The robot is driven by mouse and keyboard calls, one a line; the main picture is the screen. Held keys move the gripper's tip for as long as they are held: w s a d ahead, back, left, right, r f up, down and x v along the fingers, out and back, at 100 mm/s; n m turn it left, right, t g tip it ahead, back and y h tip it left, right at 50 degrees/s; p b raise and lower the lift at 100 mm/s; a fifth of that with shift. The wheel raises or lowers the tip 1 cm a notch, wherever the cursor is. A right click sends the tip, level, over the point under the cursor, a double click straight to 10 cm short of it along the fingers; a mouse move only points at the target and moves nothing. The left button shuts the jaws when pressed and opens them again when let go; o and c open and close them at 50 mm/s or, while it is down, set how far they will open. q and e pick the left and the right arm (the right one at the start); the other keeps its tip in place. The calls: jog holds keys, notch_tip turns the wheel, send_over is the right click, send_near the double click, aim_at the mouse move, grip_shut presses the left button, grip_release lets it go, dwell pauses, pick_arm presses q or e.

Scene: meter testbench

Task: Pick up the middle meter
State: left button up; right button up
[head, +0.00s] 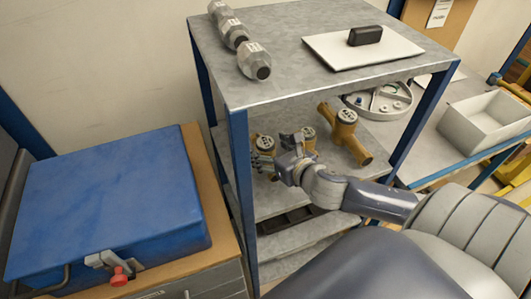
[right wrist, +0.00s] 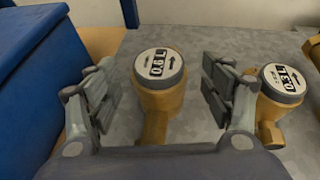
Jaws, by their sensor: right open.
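Three brass-coloured meters with round dials stand on the middle shelf (head: 275,205) in the head view: the left meter (head: 265,143), the middle meter (head: 308,136) and the right meter (head: 346,130). My right gripper (head: 277,152) is open at the left and middle meters, partly covering both. In the right wrist view, the open fingers (right wrist: 158,88) stand on either side of a meter marked 0.6 L (right wrist: 160,75), apparently the left one, with a gap on both sides. A meter marked 0.3 L (right wrist: 282,84), apparently the middle one, is right of the right finger. My left gripper is not in view.
The shelf's top board (head: 285,35) hangs over the meters, with blue posts (head: 239,150) at its corners. Weights (head: 254,60) and a white board (head: 335,52) lie on top. A blue case (head: 110,200) is at left, an open grey bin (head: 485,120) at right.

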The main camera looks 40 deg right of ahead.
jog(key=shift+x, duration=1.1)
jog(key=shift+w+a, duration=0.1)
jog(key=shift+w, duration=0.15)
jog(key=c, duration=1.4)
jog(key=shift+r, duration=0.1)
grip_shut()
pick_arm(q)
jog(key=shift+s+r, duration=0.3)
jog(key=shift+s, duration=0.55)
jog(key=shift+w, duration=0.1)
pick_arm(e)
jog(key=shift+r, duration=0.1)
